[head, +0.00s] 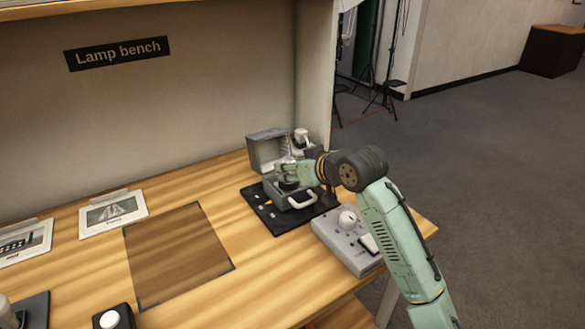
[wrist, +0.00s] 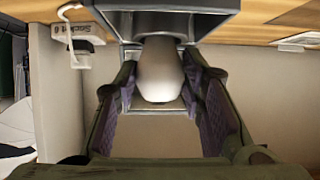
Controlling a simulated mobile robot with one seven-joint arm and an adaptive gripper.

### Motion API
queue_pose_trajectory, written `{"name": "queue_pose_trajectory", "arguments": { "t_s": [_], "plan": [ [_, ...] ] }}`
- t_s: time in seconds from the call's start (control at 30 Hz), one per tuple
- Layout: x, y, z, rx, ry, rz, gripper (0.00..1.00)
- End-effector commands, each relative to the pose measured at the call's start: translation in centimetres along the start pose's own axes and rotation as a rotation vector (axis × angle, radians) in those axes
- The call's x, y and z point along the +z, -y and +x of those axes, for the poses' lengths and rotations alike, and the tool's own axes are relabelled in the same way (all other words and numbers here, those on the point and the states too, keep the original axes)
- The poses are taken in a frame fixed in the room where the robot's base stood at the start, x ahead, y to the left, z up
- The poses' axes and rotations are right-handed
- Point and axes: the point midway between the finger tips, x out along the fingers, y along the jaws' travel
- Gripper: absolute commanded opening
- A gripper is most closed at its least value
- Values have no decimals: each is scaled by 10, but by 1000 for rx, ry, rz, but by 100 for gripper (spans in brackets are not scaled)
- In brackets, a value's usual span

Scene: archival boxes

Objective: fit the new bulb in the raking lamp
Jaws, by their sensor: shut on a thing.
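My gripper (head: 287,174) is over the grey raking lamp (head: 291,215) on a dark mat at the back right of the bench. In the wrist view, my gripper (wrist: 160,84) is shut on the white bulb (wrist: 160,68), with one padded finger on each side. The bulb's narrower end points into the grey lamp housing (wrist: 207,25); whether it is seated in a socket is hidden. The lamp's grey cover (head: 266,150) stands up behind my gripper. The bulb is not clear in the head view.
A grey control box (head: 336,240) with a white dome stands right of the mat (head: 262,222). A dark square (head: 178,255) and photo cards (head: 113,212) lie left. An upright panel (head: 316,75) stands behind.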

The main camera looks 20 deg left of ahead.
Motion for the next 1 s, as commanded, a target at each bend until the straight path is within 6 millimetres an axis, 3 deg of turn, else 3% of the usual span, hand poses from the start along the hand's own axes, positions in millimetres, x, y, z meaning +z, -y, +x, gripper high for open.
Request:
{"name": "queue_pose_trajectory", "arguments": {
  "t_s": [0.47,0.5,0.63,1.0],
  "plan": [
    [9,0,5,-1,0,0,9],
    [8,0,5,0,0,0,38],
    [8,0,5,0,0,0,45],
    [8,0,-1,0,0,1,45]
  ]
}}
